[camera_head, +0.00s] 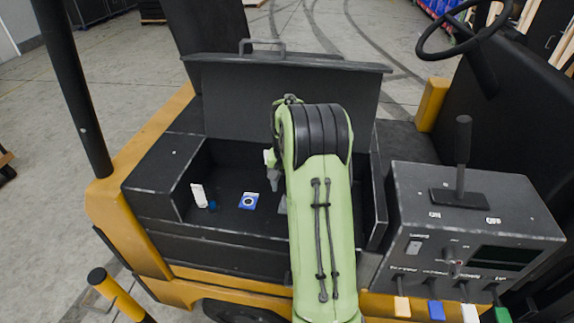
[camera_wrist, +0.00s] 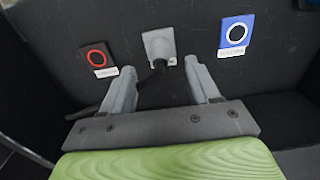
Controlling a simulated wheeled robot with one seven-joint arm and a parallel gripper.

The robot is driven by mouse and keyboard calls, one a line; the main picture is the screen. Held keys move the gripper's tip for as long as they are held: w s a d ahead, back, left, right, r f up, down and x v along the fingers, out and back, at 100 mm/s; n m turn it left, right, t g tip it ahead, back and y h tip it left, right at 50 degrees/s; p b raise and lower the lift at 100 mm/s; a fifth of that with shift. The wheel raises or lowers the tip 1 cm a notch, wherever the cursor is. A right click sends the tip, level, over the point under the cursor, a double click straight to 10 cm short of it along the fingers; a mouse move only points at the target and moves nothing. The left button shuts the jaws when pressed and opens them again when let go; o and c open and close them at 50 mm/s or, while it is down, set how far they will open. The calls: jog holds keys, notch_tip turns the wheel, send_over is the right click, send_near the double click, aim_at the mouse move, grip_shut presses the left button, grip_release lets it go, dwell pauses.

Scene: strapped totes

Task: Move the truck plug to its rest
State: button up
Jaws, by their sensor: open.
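In the wrist view a grey plug (camera_wrist: 159,45) with a black cable stands against the dark wall of the truck's compartment, between a red-ringed plate and a blue-ringed plate. What it is fixed into cannot be made out. My gripper (camera_wrist: 160,72) is open, its two grey fingers pointing toward the plug from either side. The fingers look empty, with the cable passing between them. In the head view my green arm reaches into the open compartment (camera_head: 160,180) and hides the plug and most of the gripper.
The red-ringed plate (camera_wrist: 97,58) is left of the plug and the blue-ringed plate (camera_wrist: 236,36) right; their labels are unreadable. A blue plate with a ring (camera_head: 248,201) and a white piece (camera_head: 198,195) show inside. The raised lid (camera_head: 235,105) stands behind. A lever console (camera_head: 470,215) is right.

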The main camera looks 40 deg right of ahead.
notch_tip(320, 180, up, 9)
jog(key=shift+r+p, duration=0.2)
jog(key=shift+p, duration=0.2)
